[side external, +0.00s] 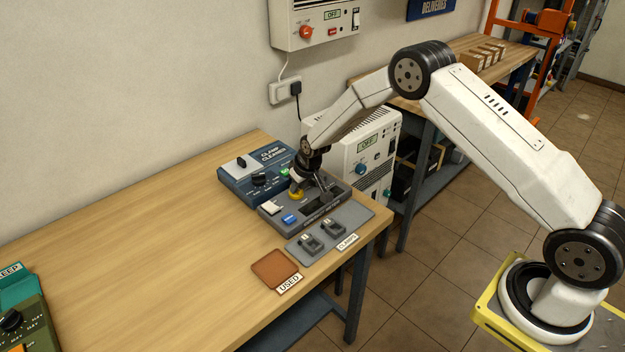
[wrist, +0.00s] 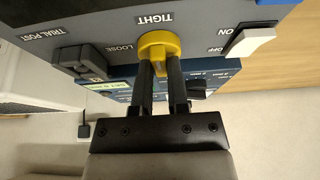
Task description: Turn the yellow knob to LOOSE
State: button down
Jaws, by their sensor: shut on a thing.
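The yellow knob (wrist: 159,45) is on the grey panel, with an upside-down TIGHT label just above it and a LOOSE label to its left in the wrist view. The knob also shows in the side view (side external: 296,195), partly hidden by my wrist. My gripper (wrist: 160,66) reaches the knob from below in the wrist view, its two dark fingers shut on it. Which label the knob's pointer faces is hard to tell.
A white ON/OFF rocker switch (wrist: 250,40) is right of the knob in the wrist view. The blue clamp cleaner box (side external: 250,178) stands behind the grey unit. Clamps sit on a grey mat (side external: 357,215) in front; a brown USED pad (side external: 272,268) lies nearby.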

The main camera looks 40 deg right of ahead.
jog(key=shift+n+y, duration=0.3)
jog(key=shift+n, duration=0.4)
jog(key=shift+d+n+y, duration=0.15)
jog(key=shift+n+y, duration=0.55)
jog(key=shift+n, duration=1.1)
jog(key=n+g+y, duration=0.1)
jog(key=n, duration=0.3)
jog(key=shift+w+d, duration=0.15)
jog(key=n+g, duration=0.1)
jog(key=n, duration=0.1)
jog(key=n+g+y, duration=0.1)
jog(key=n, duration=0.1)
jog(key=shift+w+n, duration=0.15)
jog(key=shift+n, duration=0.25)
jog(key=shift+w+d+n+g, duration=0.1)
jog(key=shift+n+g, duration=0.7)
jog(key=shift+n, duration=1.2)
jog(key=c, duration=0.6)
grip_release()
jog(key=shift+r, duration=0.1)
